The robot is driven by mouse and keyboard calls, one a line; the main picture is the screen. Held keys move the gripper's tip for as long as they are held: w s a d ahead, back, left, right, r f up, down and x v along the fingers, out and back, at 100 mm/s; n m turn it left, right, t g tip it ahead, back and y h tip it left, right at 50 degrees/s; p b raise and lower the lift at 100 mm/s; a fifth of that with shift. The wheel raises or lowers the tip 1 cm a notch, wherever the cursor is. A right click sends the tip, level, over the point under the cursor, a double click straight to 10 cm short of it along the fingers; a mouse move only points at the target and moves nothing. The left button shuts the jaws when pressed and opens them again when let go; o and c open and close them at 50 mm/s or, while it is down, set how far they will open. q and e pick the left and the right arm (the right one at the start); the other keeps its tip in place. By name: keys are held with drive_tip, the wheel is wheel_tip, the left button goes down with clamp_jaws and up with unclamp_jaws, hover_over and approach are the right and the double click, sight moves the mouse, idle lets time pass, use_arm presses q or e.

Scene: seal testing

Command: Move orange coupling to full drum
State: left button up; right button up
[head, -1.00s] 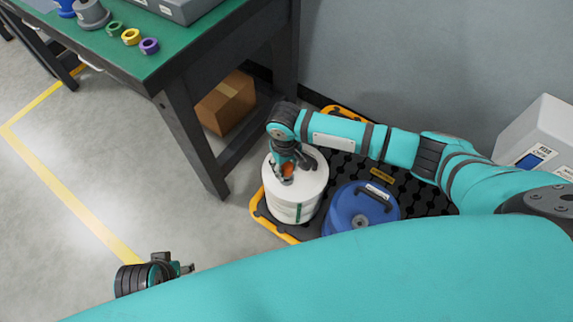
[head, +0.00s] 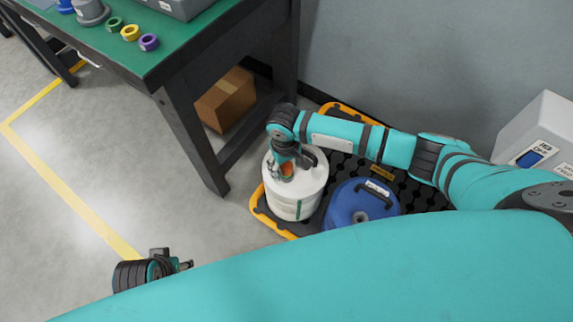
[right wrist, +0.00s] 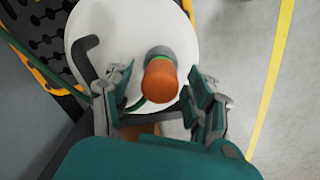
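The orange coupling (right wrist: 160,82) stands on a grey-green fitting on top of the white drum (right wrist: 110,22). In the head view the coupling (head: 287,169) is partly covered by my right gripper (head: 291,166), above the white drum (head: 298,200). In the right wrist view the right gripper (right wrist: 160,88) has its fingers spread on both sides of the coupling, with visible gaps. A blue drum (head: 345,212) stands to the right of the white one. My left gripper (head: 184,265) is at the lower left, away from the drums; its opening is unclear.
Both drums stand on a black pallet with yellow edges (head: 270,222). The green-topped table (head: 180,50) holds green, yellow and purple rings. A cardboard box (head: 225,100) is below it. A grey-white box (head: 540,135) is at right. Floor at left is clear.

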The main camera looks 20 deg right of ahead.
wheel_tip(320, 180, up, 12)
drive_tip(key=shift+a, duration=0.15)
idle(0.6)
idle(0.4)
